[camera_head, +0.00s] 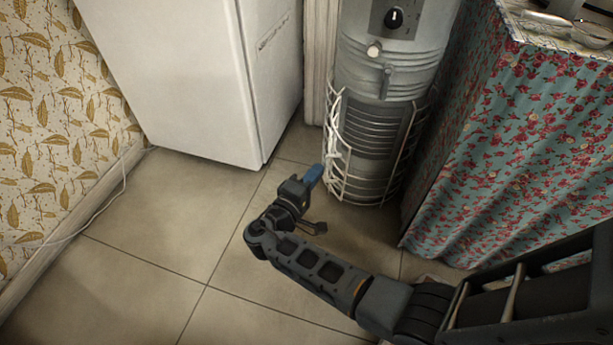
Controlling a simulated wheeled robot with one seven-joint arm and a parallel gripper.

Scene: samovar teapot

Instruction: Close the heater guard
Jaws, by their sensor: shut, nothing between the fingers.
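The heater (378,135) is a tall grey cylinder with a vented lower part. A pale wire heater guard (365,188) curves around its lower half. Wires look bunched at the guard's left side, and I cannot tell whether a guard panel stands open there. My gripper (315,173) is shut and empty, low over the floor, with its blue fingertips just left of the guard's lower left edge. I cannot tell whether the fingertips touch the wires.
A white cabinet or fridge (185,75) stands left of the heater. A floral cloth (530,140) hangs close on the right, below a tabletop with metal items. A cable (105,205) runs along the left wall. The tiled floor (165,225) at left is clear.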

